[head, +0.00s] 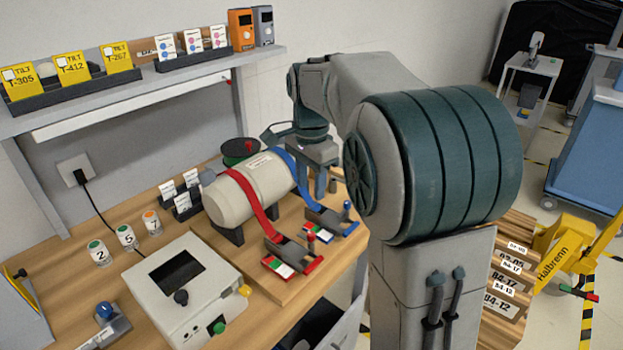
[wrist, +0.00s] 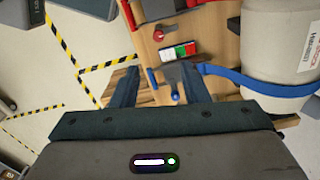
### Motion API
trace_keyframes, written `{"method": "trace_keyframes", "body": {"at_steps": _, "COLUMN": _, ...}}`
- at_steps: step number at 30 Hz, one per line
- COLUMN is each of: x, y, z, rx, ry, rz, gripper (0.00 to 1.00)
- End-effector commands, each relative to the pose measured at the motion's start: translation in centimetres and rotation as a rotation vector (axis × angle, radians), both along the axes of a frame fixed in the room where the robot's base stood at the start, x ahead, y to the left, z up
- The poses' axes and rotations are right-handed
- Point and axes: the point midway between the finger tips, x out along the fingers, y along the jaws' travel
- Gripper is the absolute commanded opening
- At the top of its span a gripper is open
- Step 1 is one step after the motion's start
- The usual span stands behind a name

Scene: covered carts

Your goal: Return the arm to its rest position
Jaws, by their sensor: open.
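My arm reaches from the right of the head view over the workbench (head: 145,275). My gripper (head: 322,186) points down beside the right end of a cream cylinder (head: 232,198), near its blue strap (head: 291,165). In the wrist view my gripper (wrist: 160,70) has its two fingers apart, with nothing held between them. The blue strap (wrist: 245,84) and its buckle with a blue knob (wrist: 175,97) lie below and beyond the fingers. The cylinder (wrist: 283,45) is to the right there. My upper arm hides part of the bench's right side.
A red strap (head: 252,190) also crosses the cylinder. A shelf (head: 150,88) with yellow cards and boxes runs above the bench. A grey control box (head: 190,290) stands at the front. Striped floor (wrist: 90,60) lies left in the wrist view.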

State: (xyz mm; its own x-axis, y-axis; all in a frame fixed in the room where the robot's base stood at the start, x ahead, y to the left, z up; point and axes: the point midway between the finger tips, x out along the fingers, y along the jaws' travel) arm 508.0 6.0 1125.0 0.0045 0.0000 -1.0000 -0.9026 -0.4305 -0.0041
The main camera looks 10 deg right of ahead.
Motion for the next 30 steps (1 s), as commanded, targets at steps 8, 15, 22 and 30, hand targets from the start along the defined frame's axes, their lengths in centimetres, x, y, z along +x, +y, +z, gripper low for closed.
{"method": "trace_keyframes", "body": {"at_steps": 8, "x": 0.0, "y": 0.0, "z": 0.6, "rx": 0.0, "ry": 0.0, "rz": 0.0, "gripper": 0.41}}
{"method": "trace_keyframes", "body": {"at_steps": 15, "x": -0.2, "y": 0.0, "z": 0.6, "rx": 0.001, "ry": -0.002, "rz": 0.006, "gripper": 0.41}}
{"method": "trace_keyframes", "body": {"at_steps": 22, "x": -5.9, "y": -0.5, "z": 0.4, "rx": 0.017, "ry": -0.07, "rz": 0.282, "gripper": 0.41}}
{"method": "trace_keyframes", "body": {"at_steps": 30, "x": -14.9, "y": -0.4, "z": -2.2, "rx": -0.037, "ry": -0.175, "rz": 0.736, "gripper": 0.41}}
